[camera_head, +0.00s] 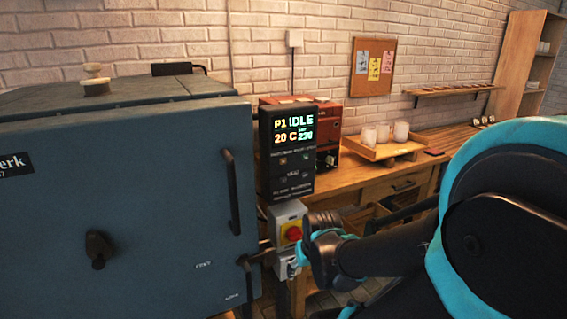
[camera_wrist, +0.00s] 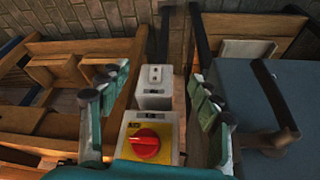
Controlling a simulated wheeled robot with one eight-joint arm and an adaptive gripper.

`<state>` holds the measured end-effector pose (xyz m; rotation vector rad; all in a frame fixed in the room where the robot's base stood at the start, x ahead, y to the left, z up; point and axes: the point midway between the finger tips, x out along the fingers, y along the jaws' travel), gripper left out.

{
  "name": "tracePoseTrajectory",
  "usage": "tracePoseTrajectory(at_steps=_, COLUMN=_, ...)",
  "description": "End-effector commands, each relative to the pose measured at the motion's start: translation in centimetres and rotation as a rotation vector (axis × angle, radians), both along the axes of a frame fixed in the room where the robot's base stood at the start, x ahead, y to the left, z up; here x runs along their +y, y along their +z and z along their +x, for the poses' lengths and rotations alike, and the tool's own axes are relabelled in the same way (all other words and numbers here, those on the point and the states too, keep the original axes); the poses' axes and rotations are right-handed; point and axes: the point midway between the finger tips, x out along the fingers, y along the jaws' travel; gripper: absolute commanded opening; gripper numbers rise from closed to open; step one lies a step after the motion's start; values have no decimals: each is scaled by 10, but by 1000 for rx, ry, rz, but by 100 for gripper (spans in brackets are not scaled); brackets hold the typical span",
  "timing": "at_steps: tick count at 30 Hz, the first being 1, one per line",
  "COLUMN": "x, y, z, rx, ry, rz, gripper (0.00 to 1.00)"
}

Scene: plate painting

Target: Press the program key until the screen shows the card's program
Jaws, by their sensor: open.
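The black controller (camera_head: 287,180) stands beside the kiln in the head view. Its lit screen (camera_head: 294,130) reads P1, IDLE, 20 C and a smaller figure like 230. Small keys (camera_head: 294,158) sit below the screen; their labels are too small to read. Paper cards in pink, yellow and blue (camera_head: 374,66) hang on a cork board, their text unreadable. My gripper (camera_head: 300,250) is below the controller, near the switch box. In the wrist view my gripper (camera_wrist: 160,88) has its fingers spread wide, with nothing held between them.
A red knob on a yellow plate (camera_wrist: 146,144) lies close ahead, with a grey socket box (camera_wrist: 155,88) behind it. The blue kiln (camera_head: 120,200), with door handle (camera_head: 231,190), fills the left. A wooden bench (camera_head: 425,140) with a tray of cups (camera_head: 385,150) runs right.

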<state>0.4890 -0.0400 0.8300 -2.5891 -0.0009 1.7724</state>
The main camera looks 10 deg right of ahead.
Motion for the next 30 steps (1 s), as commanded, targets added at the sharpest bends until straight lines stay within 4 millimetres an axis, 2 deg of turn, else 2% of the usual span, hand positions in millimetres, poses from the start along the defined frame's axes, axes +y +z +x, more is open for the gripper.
tracePoseTrajectory(at_steps=2, x=0, y=0, z=0, rx=0, ry=0, rz=0, gripper=58)
tracePoseTrajectory(at_steps=16, x=0, y=0, z=0, rx=0, ry=0, rz=0, gripper=0)
tracePoseTrajectory(at_steps=30, x=0, y=0, z=0, rx=0, ry=0, rz=0, gripper=0)
